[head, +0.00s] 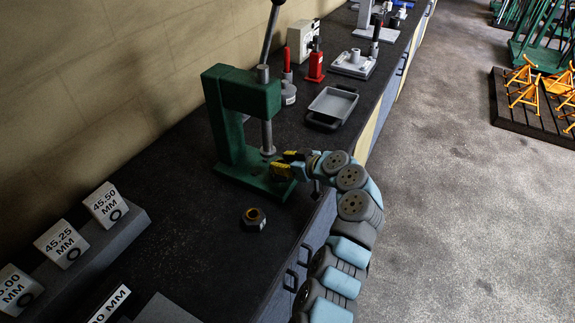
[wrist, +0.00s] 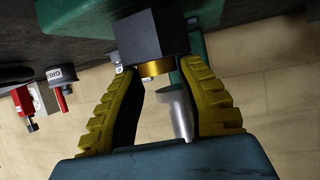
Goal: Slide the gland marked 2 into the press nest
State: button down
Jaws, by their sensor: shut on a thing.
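The green press (head: 225,110) stands on the dark bench, with its steel ram (head: 267,135) above its base (head: 245,178). My gripper (head: 285,164) is low over the front of that base, beside the ram. In the wrist view my gripper (wrist: 158,75) is shut on a dark block-like gland (wrist: 152,36) with a brass ring (wrist: 155,68), at the fingertips. The steel ram (wrist: 176,112) shows between the fingers there. No number is readable on the held gland. The nest is not clear in either view. Another gland (head: 253,219), dark with a brass bore, lies on the bench nearer the camera.
Size-marked blocks (head: 62,244) stand on a grey rack at the left. Beyond the press are a grey tray (head: 332,104), a red bottle jack (head: 315,67) and a grey-white fixture (head: 354,64). The bench between the rack and the loose gland is clear.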

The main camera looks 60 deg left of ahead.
jog(key=shift+s+a+f+b, duration=0.1)
jog(key=shift+s+a+b, duration=0.1)
jog(key=shift+s+a, duration=0.25)
jog(key=shift+s+a+f+b, duration=0.1)
jog(key=shift+s+a+b, duration=0.2)
jog(key=shift+a, duration=0.4)
jog(key=shift+s+a+f+b, duration=0.15)
jog(key=shift+s+a, duration=0.2)
jog(key=shift+a, duration=0.2)
jog(key=shift+r, duration=0.1)
jog(key=c, duration=0.7)
grip_release()
jog(key=shift+o, duration=0.2)
jog(key=v, duration=1.2)
